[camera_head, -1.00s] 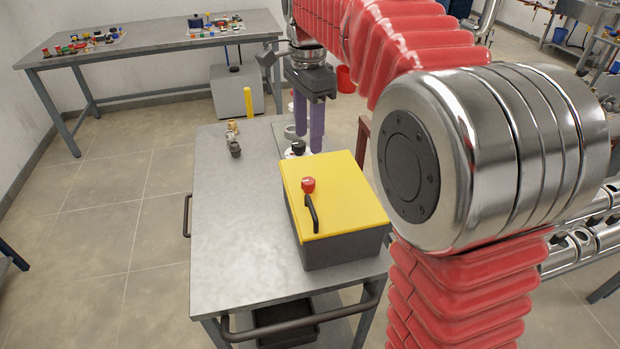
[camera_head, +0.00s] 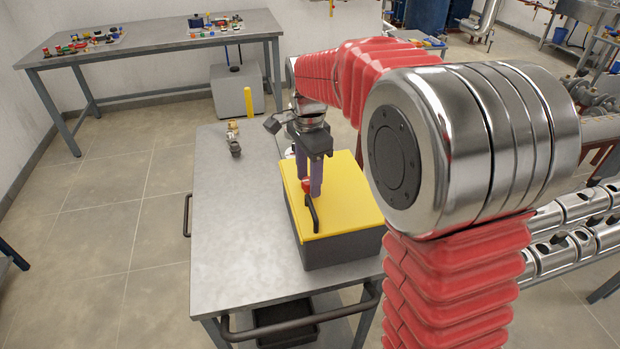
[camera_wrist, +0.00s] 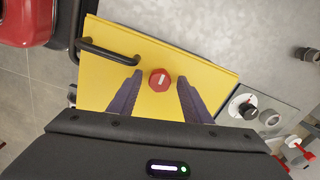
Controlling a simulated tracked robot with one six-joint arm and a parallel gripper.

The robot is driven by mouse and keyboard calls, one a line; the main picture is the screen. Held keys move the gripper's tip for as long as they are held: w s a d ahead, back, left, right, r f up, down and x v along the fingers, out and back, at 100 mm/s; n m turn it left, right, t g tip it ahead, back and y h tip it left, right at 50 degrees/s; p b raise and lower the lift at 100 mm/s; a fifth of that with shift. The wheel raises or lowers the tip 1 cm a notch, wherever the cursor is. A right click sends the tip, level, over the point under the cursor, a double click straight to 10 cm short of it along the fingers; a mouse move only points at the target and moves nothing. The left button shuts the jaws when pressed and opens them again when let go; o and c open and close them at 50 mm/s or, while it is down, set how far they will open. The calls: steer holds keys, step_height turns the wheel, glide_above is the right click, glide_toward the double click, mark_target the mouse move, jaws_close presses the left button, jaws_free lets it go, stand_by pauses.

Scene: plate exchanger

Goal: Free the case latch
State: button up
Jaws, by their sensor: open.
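The case (camera_head: 345,205) has a yellow lid and a dark grey body and sits shut on the grey metal cart top. Its latch, a red knob (camera_wrist: 160,79) with a white mark, is on the lid. In the head view the knob (camera_head: 306,185) is partly hidden by a finger. A black handle (camera_wrist: 108,52) is fixed to the lid beside it. My gripper (camera_head: 309,188) is open, pointing down over the lid. In the wrist view its purple fingers (camera_wrist: 157,96) stand on either side of the knob, with gaps on both sides.
The cart top (camera_head: 235,245) is clear left of the case. Small brass and dark fittings (camera_head: 234,140) stand at its back. A plate with a black dial (camera_wrist: 247,107) lies beside the case. A workbench (camera_head: 150,48) with small parts stands behind.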

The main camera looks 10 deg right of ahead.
steer(key=shift+f, duration=0.3)
steer(key=shift+c, duration=0.4)
steer(key=c, duration=0.9)
steer(key=shift+d, duration=0.15)
steer(key=shift+c, duration=0.4)
